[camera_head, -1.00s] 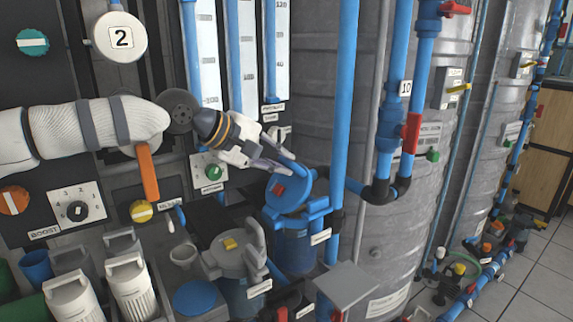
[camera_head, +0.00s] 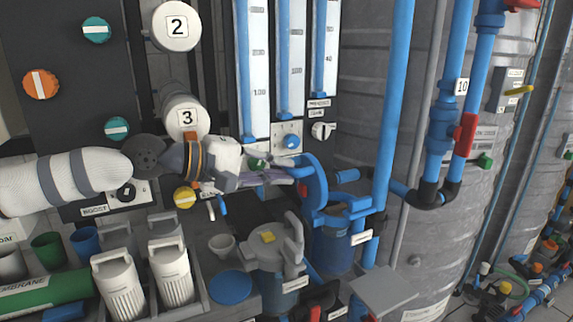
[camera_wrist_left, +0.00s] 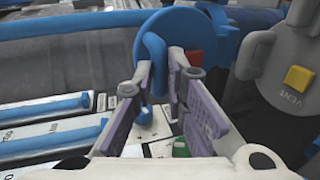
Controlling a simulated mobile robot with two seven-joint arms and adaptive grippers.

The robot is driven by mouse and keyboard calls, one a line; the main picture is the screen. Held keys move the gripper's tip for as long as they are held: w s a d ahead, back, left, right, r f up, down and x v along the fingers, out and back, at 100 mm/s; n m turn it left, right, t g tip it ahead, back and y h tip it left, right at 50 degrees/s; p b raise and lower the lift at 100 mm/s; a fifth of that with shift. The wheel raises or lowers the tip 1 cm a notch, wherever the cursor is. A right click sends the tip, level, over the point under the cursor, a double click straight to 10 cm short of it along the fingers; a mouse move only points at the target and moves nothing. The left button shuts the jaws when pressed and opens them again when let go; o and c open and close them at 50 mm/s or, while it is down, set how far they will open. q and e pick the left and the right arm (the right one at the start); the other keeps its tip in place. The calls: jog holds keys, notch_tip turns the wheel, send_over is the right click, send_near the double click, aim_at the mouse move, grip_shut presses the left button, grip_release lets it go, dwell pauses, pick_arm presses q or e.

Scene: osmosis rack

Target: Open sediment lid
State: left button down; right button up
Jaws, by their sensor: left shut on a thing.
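The blue round lid (camera_head: 316,188) with a red button, which I take as the sediment lid, stands tilted up, nearly on edge, above its blue housing (camera_head: 331,248). It also shows in the left wrist view (camera_wrist_left: 152,42). My left gripper (camera_head: 290,173) reaches in from the left and is shut on the lid at its raised left side. In the left wrist view the two purple-padded fingers (camera_wrist_left: 160,72) end at the lid; the exact contact is hard to see. My right gripper is not in view.
A grey lid with a yellow button (camera_head: 268,237) sits on the housing to the left and also shows in the left wrist view (camera_wrist_left: 278,85). A blue vertical pipe (camera_head: 396,110) stands just right of the lid. White filter cartridges (camera_head: 120,288) stand lower left.

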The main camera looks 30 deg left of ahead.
pick_arm(q)
jog(key=f, duration=0.1)
jog(key=s+f, duration=0.1)
jog(key=f, duration=0.1)
jog(key=shift+a+g, duration=0.15)
jog(key=shift+g, duration=0.15)
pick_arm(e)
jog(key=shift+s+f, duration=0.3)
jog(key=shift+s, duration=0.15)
pick_arm(q)
jog(key=shift+s, duration=0.1)
jog(key=c, duration=1.6)
grip_release()
jog(key=shift+f, duration=0.1)
jog(key=shift+w, duration=0.25)
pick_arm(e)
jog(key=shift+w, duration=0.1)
pick_arm(q)
jog(key=v, duration=0.8)
jog(key=r+v, duration=0.1)
jog(key=v, duration=0.3)
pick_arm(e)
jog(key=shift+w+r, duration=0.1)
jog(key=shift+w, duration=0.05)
